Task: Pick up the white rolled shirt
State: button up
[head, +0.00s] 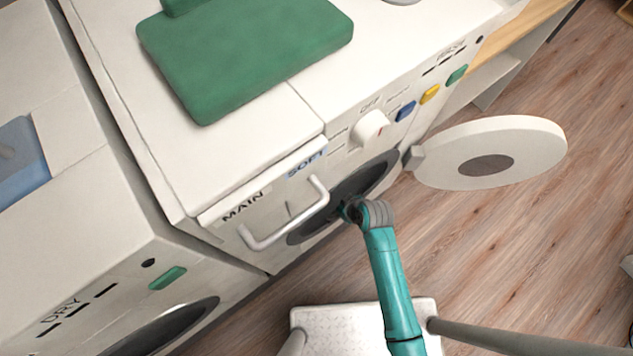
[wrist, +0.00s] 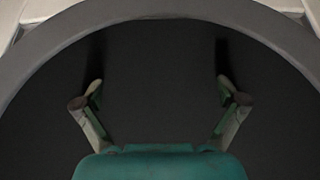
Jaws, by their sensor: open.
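No white rolled shirt shows in either view. My gripper (wrist: 160,95) is open and empty, its two fingers spread wide against the dark round opening (wrist: 160,60) of the washing machine. In the head view my gripper (head: 349,211) is at that opening, mostly hidden behind my teal arm and the wrist. The inside of the drum looks dark, and I cannot tell what lies in it.
The round white door (head: 530,150) stands open to the right of the opening. A white drawer handle (head: 285,228) sticks out just left of my arm. The dryer (head: 60,250) stands at left. Wooden floor (head: 540,255) is clear at right.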

jog(key=w+a, duration=0.3)
jog(key=w, duration=0.2)
jog(key=w+a, duration=0.2)
jog(key=w, duration=0.1)
jog(key=shift+w+a, duration=0.2)
jog(key=shift+a, duration=0.1)
jog(key=shift+x, duration=2.5)
jog(key=c, duration=1.4)
